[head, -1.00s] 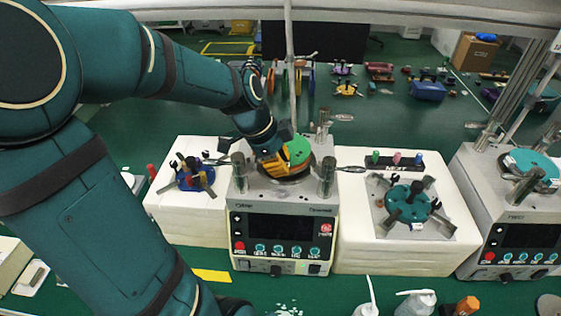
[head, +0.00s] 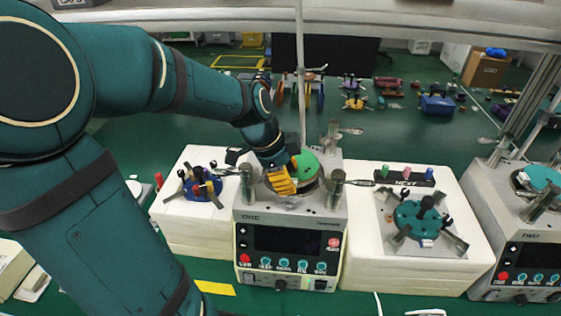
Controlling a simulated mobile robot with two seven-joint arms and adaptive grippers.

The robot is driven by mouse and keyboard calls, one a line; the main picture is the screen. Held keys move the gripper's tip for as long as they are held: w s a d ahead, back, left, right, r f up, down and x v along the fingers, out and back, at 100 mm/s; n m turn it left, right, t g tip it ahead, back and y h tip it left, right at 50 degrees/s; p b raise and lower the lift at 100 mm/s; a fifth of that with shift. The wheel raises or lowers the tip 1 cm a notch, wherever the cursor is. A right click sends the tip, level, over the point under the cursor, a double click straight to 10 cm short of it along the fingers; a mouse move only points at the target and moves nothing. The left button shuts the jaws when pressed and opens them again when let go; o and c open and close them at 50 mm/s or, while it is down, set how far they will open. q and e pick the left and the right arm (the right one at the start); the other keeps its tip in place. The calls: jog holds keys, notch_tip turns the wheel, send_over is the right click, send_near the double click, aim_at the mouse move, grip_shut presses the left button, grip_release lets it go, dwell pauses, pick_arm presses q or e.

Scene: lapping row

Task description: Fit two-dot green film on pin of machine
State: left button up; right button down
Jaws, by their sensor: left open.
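The green film (head: 307,166) is a round bright green disc at the top of the middle machine (head: 290,222). It lies over the machine's round plate; its left part is hidden by my left gripper (head: 281,184). The left gripper has yellow fingers and reaches down from the upper left. It is open, with its fingers at the film's near left side; I cannot tell whether they touch it. The pin and the film's dots cannot be made out. My right gripper is not in view.
Metal posts (head: 336,188) stand close around the plate. On the left white block sits a blue fixture (head: 194,186); on the right block sits a teal fixture (head: 419,219) with clamps. Another machine (head: 527,235) with a teal disc stands far right. A thin pole rises behind the middle machine.

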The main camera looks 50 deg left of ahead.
pick_arm(q)
jog(key=v, duration=1.1)
jog(key=shift+s+r, duration=0.15)
jog(key=shift+r, duration=0.05)
